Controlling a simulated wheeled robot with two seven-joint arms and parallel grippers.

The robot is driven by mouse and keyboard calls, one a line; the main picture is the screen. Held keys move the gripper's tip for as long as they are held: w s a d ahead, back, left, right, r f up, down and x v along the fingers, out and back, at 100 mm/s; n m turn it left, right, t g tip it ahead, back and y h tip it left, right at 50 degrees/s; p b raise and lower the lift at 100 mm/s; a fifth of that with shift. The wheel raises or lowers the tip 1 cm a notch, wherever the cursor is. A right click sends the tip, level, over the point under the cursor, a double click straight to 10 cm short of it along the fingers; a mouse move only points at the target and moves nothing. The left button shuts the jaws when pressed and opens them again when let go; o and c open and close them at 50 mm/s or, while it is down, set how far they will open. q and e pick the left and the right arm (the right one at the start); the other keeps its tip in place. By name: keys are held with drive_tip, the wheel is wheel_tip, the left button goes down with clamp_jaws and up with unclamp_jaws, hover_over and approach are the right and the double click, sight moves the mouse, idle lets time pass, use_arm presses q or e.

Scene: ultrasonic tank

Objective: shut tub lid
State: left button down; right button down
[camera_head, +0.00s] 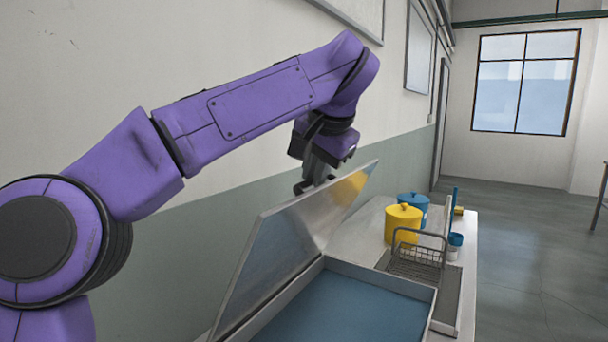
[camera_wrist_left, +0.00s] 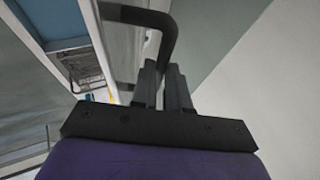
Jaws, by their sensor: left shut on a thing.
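The tub lid (camera_head: 285,245) is a flat metal panel, raised and tilted on the left side of the tub in the head view. The open tub (camera_head: 385,277) below it shows a pale rim and blue liquid. My left gripper (camera_head: 312,180) is at the lid's far upper edge, its fingertips partly hidden behind the lid. In the left wrist view, the gripper fingers (camera_wrist_left: 163,80) are shut around one leg of a bent black handle (camera_wrist_left: 150,17). Part of the lid (camera_wrist_left: 122,50) shows beside the handle. My right gripper is in neither view.
Past the tub are a wire basket (camera_head: 415,262), a yellow pot (camera_head: 402,222), a blue pot (camera_head: 414,199) and a small cup (camera_head: 455,240). The wall (camera_head: 200,235) is close on the left. Open floor (camera_head: 530,270) lies to the right.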

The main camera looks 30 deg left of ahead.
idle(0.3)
use_arm(q)
drive_tip(key=c, duration=1.5)
unclamp_jaws()
drive_tip(key=o, duration=0.4)
drive_tip(key=shift+w+f, duration=0.1)
drive_tip(key=shift+w, duration=0.05)
drive_tip(key=p+v, duration=0.2)
drive_tip(key=v, duration=0.8)
drive_tip(key=shift+d+r, duration=0.2)
drive_tip(key=shift+r, duration=0.05)
